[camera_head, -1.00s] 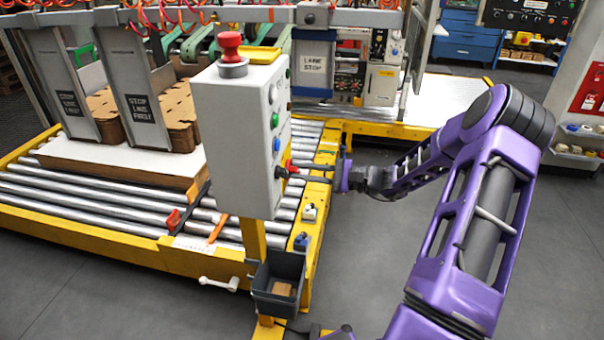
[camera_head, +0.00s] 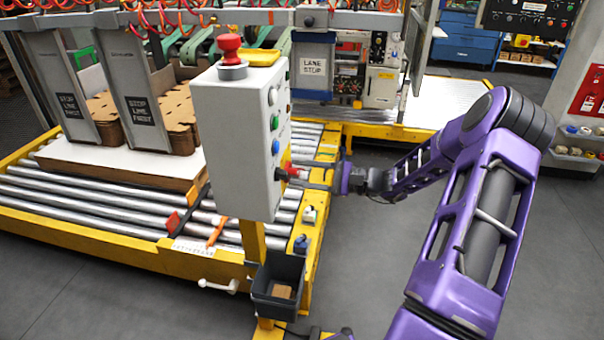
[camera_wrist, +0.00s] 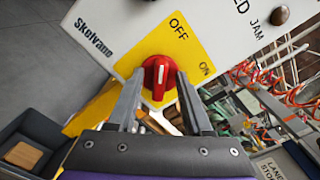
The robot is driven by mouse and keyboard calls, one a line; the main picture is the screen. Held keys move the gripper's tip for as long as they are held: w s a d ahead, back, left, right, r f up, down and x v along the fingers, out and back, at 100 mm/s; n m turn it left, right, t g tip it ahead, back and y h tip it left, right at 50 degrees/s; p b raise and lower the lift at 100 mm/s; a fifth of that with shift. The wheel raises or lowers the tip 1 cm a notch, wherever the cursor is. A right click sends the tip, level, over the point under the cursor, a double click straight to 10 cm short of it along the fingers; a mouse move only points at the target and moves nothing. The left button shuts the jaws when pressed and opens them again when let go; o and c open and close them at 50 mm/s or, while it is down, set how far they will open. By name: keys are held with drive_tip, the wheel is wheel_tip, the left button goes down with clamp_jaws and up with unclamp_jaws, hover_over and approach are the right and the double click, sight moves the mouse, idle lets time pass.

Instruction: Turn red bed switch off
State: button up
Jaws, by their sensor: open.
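The red bed switch is a red rotary knob (camera_wrist: 159,77) with a white mark, on a yellow plate (camera_wrist: 190,45) lettered OFF and ON. In the wrist view the white mark points roughly up, closer to OFF than to ON. The plate is on the side of a grey control box (camera_head: 235,145). My gripper (camera_wrist: 157,88) is open, with one finger on each side of the knob. I cannot tell whether the fingers touch it. In the head view my gripper (camera_head: 298,175) is at the box's right face, and the knob is mostly hidden.
A dark bin (camera_head: 277,288) hangs below. A roller conveyor (camera_head: 90,215) is behind; the floor at right is clear.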

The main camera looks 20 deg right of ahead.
drive_tip(key=v, duration=1.7)
drive_tip(key=shift+s+d+p, duration=0.2)
drive_tip(key=shift+p, duration=0.15)
